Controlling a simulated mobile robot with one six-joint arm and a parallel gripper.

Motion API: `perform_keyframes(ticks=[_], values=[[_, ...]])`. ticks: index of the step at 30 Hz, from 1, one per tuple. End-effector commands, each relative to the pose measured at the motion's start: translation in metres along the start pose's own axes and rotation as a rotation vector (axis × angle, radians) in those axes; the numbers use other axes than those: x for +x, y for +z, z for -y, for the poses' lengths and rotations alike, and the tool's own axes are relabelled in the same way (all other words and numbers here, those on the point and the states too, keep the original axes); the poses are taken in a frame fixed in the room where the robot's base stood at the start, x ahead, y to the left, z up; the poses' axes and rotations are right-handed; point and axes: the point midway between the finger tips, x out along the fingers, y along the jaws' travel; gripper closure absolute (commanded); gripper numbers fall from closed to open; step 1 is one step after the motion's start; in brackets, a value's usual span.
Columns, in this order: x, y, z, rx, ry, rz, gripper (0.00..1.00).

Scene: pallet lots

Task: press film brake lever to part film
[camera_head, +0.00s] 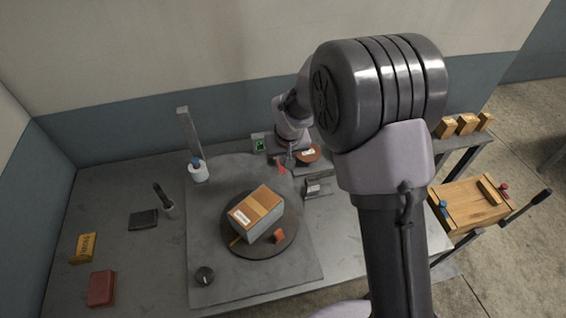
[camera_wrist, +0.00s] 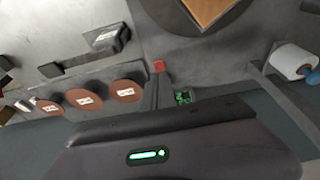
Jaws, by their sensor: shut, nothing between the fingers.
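A small lever with a red tip (camera_head: 281,168) stands at the back of the bench, close to the green-lit box (camera_head: 260,145). In the wrist view its red end (camera_wrist: 159,66) shows above the dark body of my gripper. My gripper (camera_head: 290,160) is shut and empty, just right of the red tip; I cannot tell whether they touch. A white film roll with a blue top (camera_head: 198,172) stands by an upright post (camera_head: 190,135). A carton (camera_head: 257,212) with a white label sits on the dark round turntable (camera_head: 232,246). A black-handled lever (camera_head: 163,197) stands left of the roll.
A dark pad (camera_head: 143,219), a yellow block (camera_head: 83,247) and a red box (camera_head: 102,288) lie at the left. A black knob (camera_head: 205,275) is at the front. Brown discs (camera_wrist: 84,98) sit beside the lever. Small cartons (camera_head: 467,123) and a wooden board (camera_head: 465,205) are at the right.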

Motion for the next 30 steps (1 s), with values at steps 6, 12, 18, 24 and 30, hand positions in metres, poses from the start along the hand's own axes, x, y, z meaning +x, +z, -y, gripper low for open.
perform_keyframes(ticks=[6,12,18,24,30], values=[[-0.048,0.003,0.0,-0.002,0.0,-0.001,1.0],[-0.066,0.005,0.0,-0.002,0.0,0.0,1.0],[-0.067,0.006,0.0,-0.001,0.0,0.001,1.0],[-0.067,0.006,0.0,-0.001,0.0,0.001,1.0],[-0.095,0.017,-0.013,0.065,-0.002,-0.028,1.0]])
